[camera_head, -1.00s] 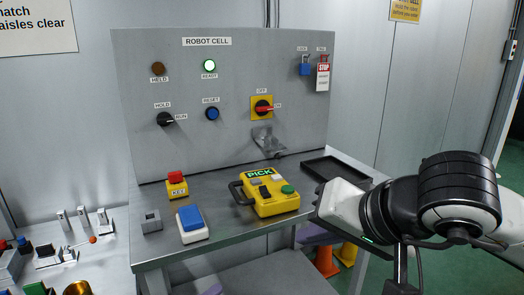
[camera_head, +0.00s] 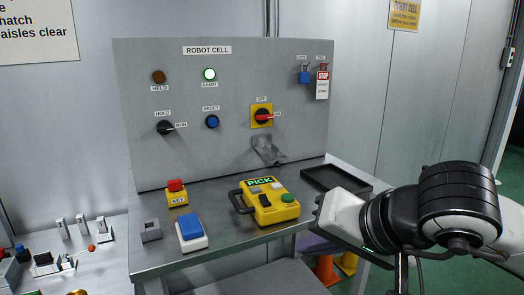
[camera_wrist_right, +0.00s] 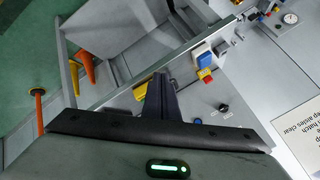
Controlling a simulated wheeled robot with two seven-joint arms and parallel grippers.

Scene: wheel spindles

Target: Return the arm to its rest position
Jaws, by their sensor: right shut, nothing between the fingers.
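My right gripper (camera_head: 322,213) comes in from the right in the head view, at the right front of the metal bench (camera_head: 222,238). It is shut and empty, and it is apart from the yellow PICK pendant (camera_head: 265,205) to its left. In the right wrist view the gripper's dark fingers (camera_wrist_right: 161,98) are together, in front of part of the panel and of a yellow thing behind them. My left gripper is not in view.
The grey ROBOT CELL panel (camera_head: 222,120) stands at the back of the bench. A black tray (camera_head: 335,179) lies beyond my gripper. A blue-topped box (camera_head: 190,228), a yellow KEY box (camera_head: 176,194) and a small grey block (camera_head: 150,230) stand left.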

